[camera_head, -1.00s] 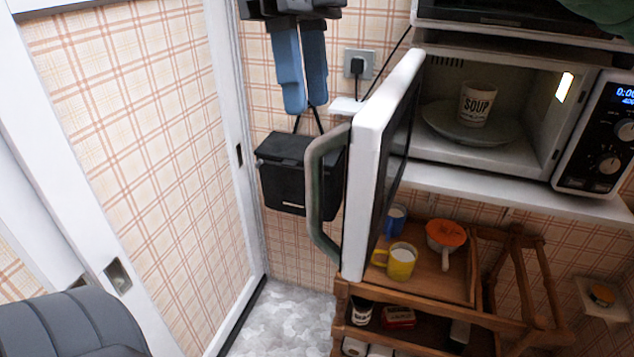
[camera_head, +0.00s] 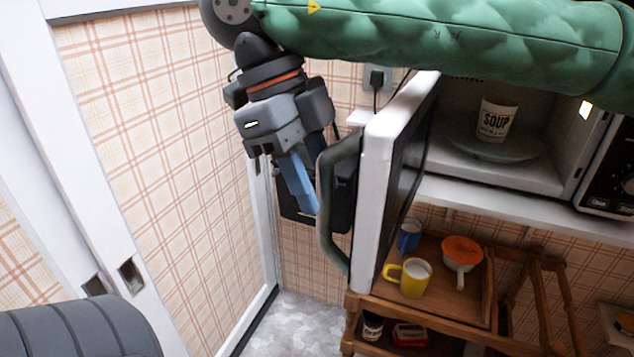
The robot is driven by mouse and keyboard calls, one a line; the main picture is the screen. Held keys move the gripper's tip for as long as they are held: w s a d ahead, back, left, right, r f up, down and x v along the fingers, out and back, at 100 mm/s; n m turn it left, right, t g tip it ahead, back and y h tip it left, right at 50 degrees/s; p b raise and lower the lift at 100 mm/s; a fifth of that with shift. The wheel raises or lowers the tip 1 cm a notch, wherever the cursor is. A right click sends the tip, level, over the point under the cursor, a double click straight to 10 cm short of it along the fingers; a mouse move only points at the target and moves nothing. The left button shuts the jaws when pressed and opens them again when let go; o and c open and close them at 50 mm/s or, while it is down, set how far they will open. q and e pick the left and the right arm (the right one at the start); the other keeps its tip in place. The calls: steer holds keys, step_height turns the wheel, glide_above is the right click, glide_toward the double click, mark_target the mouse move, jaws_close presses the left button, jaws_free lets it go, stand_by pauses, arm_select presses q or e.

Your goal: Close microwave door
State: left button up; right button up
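The microwave door (camera_head: 375,190) stands swung wide open, its white edge facing me and its dark inner side to the right. Its curved grey-green handle (camera_head: 328,225) is on the left side. The microwave cavity (camera_head: 540,170) is exposed, with a white soup cup (camera_head: 496,118) on the turntable plate (camera_head: 490,148). My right gripper (camera_head: 312,195) hangs just left of the handle, its blue fingers pointing down and apart, with nothing seen between them. Whether a finger touches the handle cannot be told. My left gripper is not in view.
A black box (camera_head: 300,215) hangs behind my gripper. A white door frame and plaid wall stand left.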

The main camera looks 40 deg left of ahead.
steer(key=shift+d+f, duration=0.2)
steer(key=shift+f, duration=0.3)
jaws_close()
